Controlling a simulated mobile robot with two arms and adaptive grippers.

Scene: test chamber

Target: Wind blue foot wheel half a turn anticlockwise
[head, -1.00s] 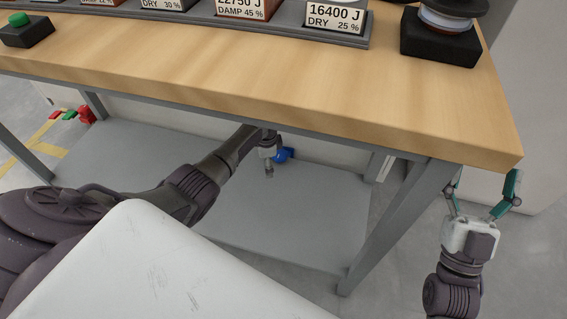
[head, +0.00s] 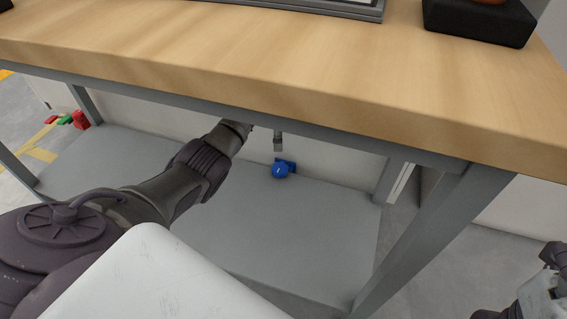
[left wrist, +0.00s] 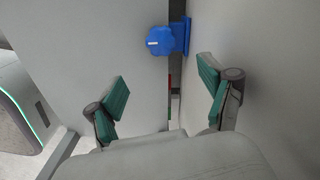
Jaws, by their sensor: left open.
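The blue foot wheel (head: 281,170) is low under the workbench, near the back panel. In the left wrist view the lobed wheel (left wrist: 160,43) sits on a blue bracket (left wrist: 184,36) by a vertical corner gap and has a short white mark on its left part. My left gripper (left wrist: 165,83) is open and empty, its green-padded fingers spread below the wheel in that view, apart from it. In the head view the bench edge mostly hides this gripper. My right gripper (head: 540,293) is partly cut off at the lower right; its fingers are unclear.
The wooden bench top (head: 300,70) overhangs the space, with a grey leg (head: 425,235) at right. A grey lower shelf (head: 300,240) lies bare below. Small red and green items (head: 70,119) lie at far left. A black base (head: 480,20) stands on the bench.

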